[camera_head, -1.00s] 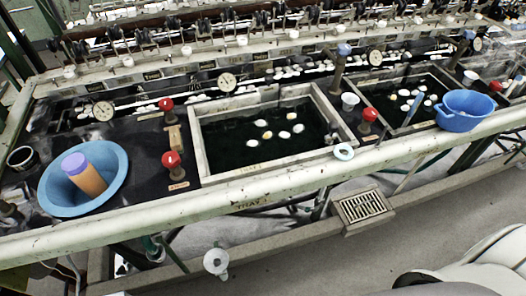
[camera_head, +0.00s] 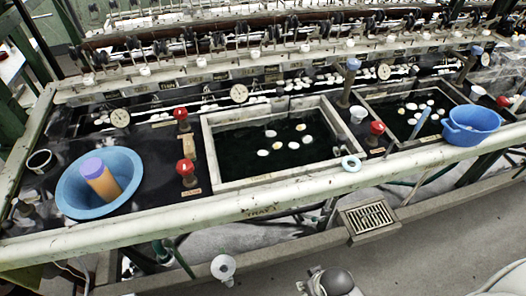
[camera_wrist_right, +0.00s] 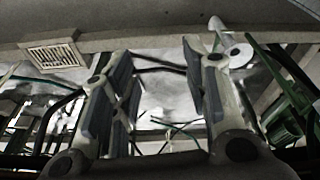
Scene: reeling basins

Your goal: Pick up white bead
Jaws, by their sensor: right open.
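Several small white and yellowish oval beads float in the dark water of the middle basin (camera_head: 215,141); one white bead (camera_head: 263,153) lies at the left of the group. More white beads (camera_head: 411,106) float in the right basin. My right gripper (camera_wrist_right: 152,62) is open and empty in the right wrist view, low in front of the bench and facing its underside. In the head view, part of my right arm (camera_head: 335,281) shows at the bottom edge, well short of the basins. My left gripper is not in view.
A blue bowl with an orange, purple-topped cylinder (camera_head: 101,178) stands at the left. A blue basin (camera_head: 471,127) sits at the right. Red knobs (camera_head: 186,168) and a pale ring (camera_head: 351,163) flank the middle basin. A floor grate (camera_head: 369,217) lies below the bench.

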